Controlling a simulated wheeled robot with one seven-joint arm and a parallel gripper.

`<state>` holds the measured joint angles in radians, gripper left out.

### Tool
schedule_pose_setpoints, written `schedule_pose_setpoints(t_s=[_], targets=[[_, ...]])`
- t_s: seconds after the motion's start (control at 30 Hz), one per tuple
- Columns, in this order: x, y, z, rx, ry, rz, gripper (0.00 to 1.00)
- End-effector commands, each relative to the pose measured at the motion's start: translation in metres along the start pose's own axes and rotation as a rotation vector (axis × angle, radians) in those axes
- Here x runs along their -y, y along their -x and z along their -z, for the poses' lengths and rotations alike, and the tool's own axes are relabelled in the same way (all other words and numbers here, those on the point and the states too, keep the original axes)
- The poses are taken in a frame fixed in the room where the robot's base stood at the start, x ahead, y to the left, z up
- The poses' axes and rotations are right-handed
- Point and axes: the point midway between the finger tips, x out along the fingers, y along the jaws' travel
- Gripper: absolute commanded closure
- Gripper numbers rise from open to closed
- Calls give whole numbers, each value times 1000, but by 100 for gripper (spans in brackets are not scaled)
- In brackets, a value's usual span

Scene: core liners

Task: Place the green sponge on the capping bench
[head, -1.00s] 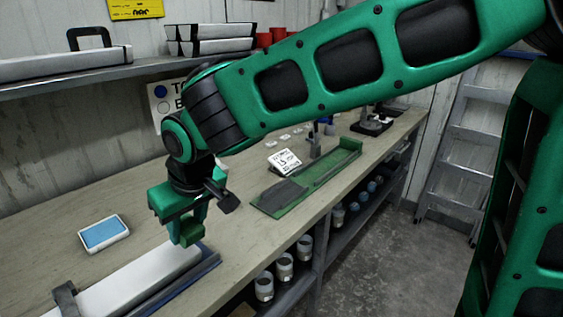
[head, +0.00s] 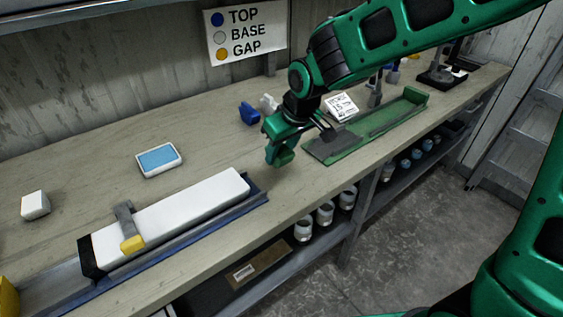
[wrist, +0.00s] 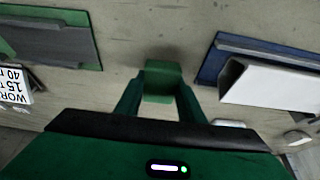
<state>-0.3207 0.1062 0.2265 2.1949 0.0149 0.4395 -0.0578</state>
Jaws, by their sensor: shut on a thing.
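The green sponge (wrist: 163,82) is a small block held between the fingertips of my gripper (wrist: 160,92) in the wrist view. My gripper (head: 280,153) is shut on it in the head view, with the sponge (head: 284,158) low over the wooden capping bench (head: 225,150). They are over bare wood between the long white liner in its blue tray and the green tray. I cannot tell whether the sponge's underside touches the bench.
The white liner (head: 180,213) lies in the blue tray (head: 258,196) at front left. A green tray (head: 345,140) and a white label card (head: 341,107) are at right. A blue-topped pad (head: 159,159) and a white block (head: 35,205) lie at left. Jars (head: 325,212) stand below.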

Motion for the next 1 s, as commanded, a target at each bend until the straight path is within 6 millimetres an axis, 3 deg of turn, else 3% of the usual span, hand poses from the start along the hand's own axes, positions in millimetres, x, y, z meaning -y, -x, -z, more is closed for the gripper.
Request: schedule_pose_setpoints(t_s=[0.4,0.77,0.8,0.87,1.0], targets=[[-2,-38,-15,1,2,1,83],[-2,-40,-16,1,2,1,83],[-2,-41,-16,0,2,1,60],[-2,-41,-16,0,2,1,46],[-2,-40,-16,0,2,1,46]])
